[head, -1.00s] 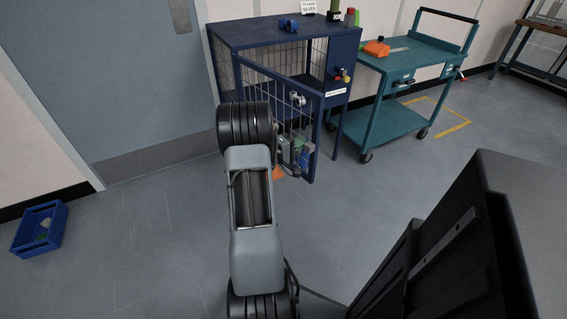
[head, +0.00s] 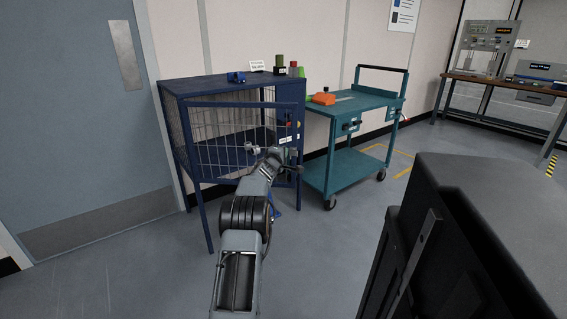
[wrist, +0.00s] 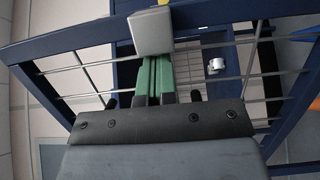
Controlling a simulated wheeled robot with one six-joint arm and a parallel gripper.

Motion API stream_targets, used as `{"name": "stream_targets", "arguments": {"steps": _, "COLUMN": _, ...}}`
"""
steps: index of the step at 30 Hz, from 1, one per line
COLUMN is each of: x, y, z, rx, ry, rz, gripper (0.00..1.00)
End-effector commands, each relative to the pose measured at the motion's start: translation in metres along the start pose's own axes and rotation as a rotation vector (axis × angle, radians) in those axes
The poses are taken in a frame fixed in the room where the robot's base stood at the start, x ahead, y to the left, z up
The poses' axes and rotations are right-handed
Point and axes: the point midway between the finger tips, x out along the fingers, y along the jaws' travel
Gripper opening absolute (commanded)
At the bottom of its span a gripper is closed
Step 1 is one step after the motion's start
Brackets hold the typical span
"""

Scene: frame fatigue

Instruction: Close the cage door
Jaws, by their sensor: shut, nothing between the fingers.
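The blue cage (head: 235,85) stands against the wall in the head view. Its wire-mesh door (head: 215,145) is on the front and appears to stand at an angle to the frame; I cannot tell how wide the gap is. My arm covers the door's lower right part. My gripper (head: 270,156) is in front of the door's right side. In the wrist view my gripper's green fingers (wrist: 155,80) are shut together and empty. A grey block (wrist: 151,30) lies at their tips; contact is unclear. Blue bars and mesh wires (wrist: 85,70) surround them.
A teal cart (head: 345,165) stands right of the cage, with an orange item (head: 323,98) on top. A grey door (head: 80,120) is at left. Floor (head: 120,270) at lower left is clear.

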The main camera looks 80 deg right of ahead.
Motion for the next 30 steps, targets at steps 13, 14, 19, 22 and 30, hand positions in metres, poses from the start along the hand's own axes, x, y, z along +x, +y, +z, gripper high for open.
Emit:
{"name": "stream_targets", "arguments": {"steps": 13, "x": 0.027, "y": -0.001, "z": -0.021, "rx": 0.003, "ry": 0.078, "rz": 0.002, "gripper": 0.00}}
{"name": "stream_targets", "arguments": {"steps": 14, "x": 0.028, "y": -0.001, "z": -0.022, "rx": 0.003, "ry": 0.080, "rz": 0.003, "gripper": 0.00}}
{"name": "stream_targets", "arguments": {"steps": 19, "x": 0.030, "y": 0.000, "z": -0.025, "rx": 0.003, "ry": 0.089, "rz": 0.002, "gripper": 0.00}}
{"name": "stream_targets", "arguments": {"steps": 22, "x": 0.030, "y": 0.000, "z": -0.026, "rx": 0.004, "ry": 0.090, "rz": 0.002, "gripper": 0.00}}
{"name": "stream_targets", "arguments": {"steps": 30, "x": 0.030, "y": 0.000, "z": -0.026, "rx": 0.003, "ry": 0.090, "rz": 0.002, "gripper": 0.00}}
